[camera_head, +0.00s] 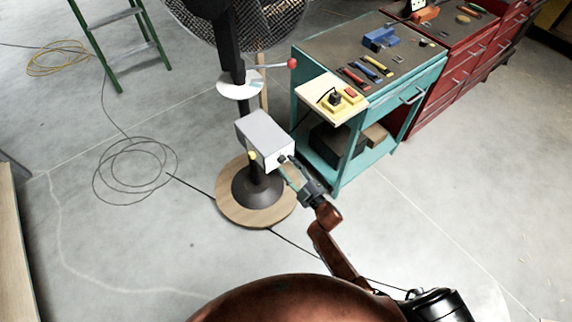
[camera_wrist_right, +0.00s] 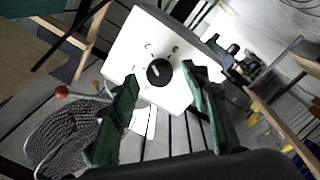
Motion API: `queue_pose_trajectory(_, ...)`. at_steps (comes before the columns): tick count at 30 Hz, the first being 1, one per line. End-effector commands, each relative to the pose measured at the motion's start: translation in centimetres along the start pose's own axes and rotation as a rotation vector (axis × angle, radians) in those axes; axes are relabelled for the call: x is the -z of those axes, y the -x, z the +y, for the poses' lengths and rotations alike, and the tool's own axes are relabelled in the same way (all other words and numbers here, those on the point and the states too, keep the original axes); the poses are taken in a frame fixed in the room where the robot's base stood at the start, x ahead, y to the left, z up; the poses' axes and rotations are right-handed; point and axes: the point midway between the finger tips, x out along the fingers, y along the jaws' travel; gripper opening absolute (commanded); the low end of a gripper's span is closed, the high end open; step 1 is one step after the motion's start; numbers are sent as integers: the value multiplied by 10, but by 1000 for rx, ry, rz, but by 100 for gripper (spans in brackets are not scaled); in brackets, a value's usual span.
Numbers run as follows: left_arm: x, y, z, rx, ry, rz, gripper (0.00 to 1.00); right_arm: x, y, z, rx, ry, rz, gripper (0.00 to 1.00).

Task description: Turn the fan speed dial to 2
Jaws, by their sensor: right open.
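The fan's pale control box (camera_head: 262,133) is on the stand of the pedestal fan (camera_head: 236,25). In the right wrist view, the white box face (camera_wrist_right: 178,45) carries a round black speed dial (camera_wrist_right: 159,71) with a light pointer mark. My right gripper (camera_head: 291,172) is at the lower right of the box in the head view. Its green fingers (camera_wrist_right: 163,92) are spread and empty, one on each side of the dial in the wrist view. I cannot tell whether they touch it. My left gripper is not in view.
A teal workbench cart (camera_head: 333,165) with tools stands close to the right of the fan. A red ball-ended lever (camera_head: 292,63) sticks out above the box. The floor at lower left is mostly clear.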

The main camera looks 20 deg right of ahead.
Motion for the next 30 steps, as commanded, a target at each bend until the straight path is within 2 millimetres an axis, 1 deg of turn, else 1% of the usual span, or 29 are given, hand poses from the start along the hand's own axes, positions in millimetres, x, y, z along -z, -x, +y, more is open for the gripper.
queue_pose_trajectory(1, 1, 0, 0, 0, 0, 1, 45, -1, 11, -1, 2, 0, -2, 42)
queue_pose_trajectory(9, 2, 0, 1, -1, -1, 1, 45, -1, 68, 0, 1, 1, -3, 42)
queue_pose_trajectory(12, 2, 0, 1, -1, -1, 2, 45, -1, 84, 0, 1, 1, -2, 42)
queue_pose_trajectory(15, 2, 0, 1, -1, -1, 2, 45, 0, 95, 0, 0, 1, -1, 42)
queue_pose_trajectory(20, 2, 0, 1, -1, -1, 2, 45, 0, 104, 0, 0, 0, -1, 42)
queue_pose_trajectory(30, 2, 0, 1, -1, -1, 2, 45, 0, 104, 0, 0, 0, -1, 42)
